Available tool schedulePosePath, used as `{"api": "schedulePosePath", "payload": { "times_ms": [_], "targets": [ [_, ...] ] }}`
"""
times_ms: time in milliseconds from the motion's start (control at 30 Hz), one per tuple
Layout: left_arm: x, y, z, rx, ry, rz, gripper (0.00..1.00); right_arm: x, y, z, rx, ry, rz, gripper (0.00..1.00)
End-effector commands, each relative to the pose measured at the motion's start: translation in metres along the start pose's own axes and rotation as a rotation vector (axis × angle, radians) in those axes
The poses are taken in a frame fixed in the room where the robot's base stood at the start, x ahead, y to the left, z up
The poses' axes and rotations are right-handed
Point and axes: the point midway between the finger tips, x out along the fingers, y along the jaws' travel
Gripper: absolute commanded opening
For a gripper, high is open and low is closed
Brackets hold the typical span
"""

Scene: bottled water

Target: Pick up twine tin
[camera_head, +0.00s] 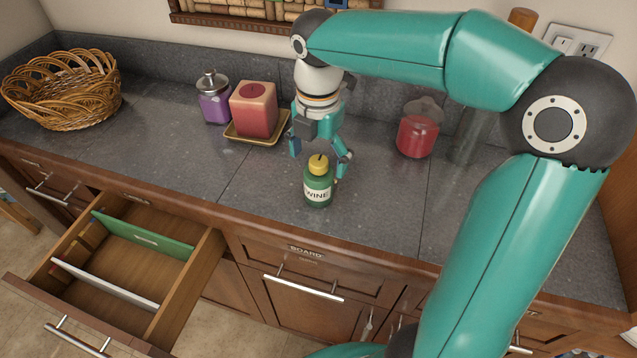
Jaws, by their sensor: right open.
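The twine tin (318,184) is a small green container with a yellow top and a pale label reading "WINE" in its visible part. It stands upright on the grey counter near the front edge. My right gripper (320,160) is open and points down just behind and above the tin. One finger is to the left of the tin's top and the other to its right; I cannot tell whether either touches it. My left gripper is not in view.
A red candle (254,108) on a yellow tray and a purple jar (213,97) stand behind left. A red jar (417,128) stands right. A wicker basket (62,88) is far left. An open drawer (190,290) with dividers juts out at front left.

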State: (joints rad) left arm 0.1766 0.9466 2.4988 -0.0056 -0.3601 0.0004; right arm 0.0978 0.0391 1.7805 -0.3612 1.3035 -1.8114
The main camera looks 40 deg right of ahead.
Motion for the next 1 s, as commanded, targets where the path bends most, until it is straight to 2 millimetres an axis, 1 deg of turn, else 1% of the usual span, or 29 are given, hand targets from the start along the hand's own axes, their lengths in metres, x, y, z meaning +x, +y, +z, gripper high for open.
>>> {"api": "schedulePosePath", "payload": {
  "times_ms": [100, 200, 300, 467, 500, 767, 900, 1000],
  "targets": [
    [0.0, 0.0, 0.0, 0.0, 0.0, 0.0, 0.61, 0.019, -0.003, -0.002, 0.0, 0.001, -0.004, 0.89],
    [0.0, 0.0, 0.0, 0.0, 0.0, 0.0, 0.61, 0.029, -0.003, -0.002, 0.0, 0.0, -0.002, 0.89],
    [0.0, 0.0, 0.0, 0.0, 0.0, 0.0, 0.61, 0.033, -0.003, -0.002, 0.0, 0.0, -0.001, 0.89],
    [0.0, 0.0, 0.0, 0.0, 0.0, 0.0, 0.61, 0.033, -0.002, -0.002, 0.0, -0.001, 0.0, 0.89],
    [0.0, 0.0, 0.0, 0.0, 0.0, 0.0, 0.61, 0.033, -0.002, -0.002, 0.0, 0.0, 0.0, 0.87],
    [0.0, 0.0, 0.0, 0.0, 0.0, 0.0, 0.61, 0.033, -0.002, -0.002, 0.0, 0.0, 0.0, 0.44],
    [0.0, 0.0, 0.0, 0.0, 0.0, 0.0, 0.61, 0.033, -0.002, -0.002, 0.0, 0.0, 0.0, 0.21],
    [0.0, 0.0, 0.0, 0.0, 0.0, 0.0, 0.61, 0.033, -0.002, -0.002, 0.0, 0.0, 0.0, 0.2]
  ]
}}
